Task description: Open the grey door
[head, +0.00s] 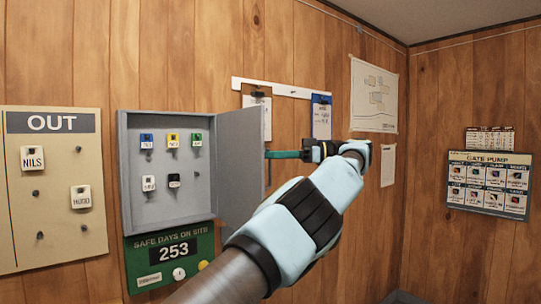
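The grey door (241,160) belongs to a grey wall cabinet (126,190) and is hinged on the cabinet's right side. It stands swung open to the right, so the inside shows. Several tagged keys hang in there in two rows: blue, yellow and green tags above, white and black below. My gripper (270,154) is to the right of the door, with its teal fingers pointing left at the door's outer edge. The fingertips meet that edge in the picture; whether they touch it I cannot tell. The gap between the fingers is not visible.
An OUT board (62,250) with hooks and name tags hangs left of the cabinet. A green safety-days sign (170,257) is right below it. A rail (277,89) with clipboards is behind my arm. A gate pump panel (488,184) is on the right wall.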

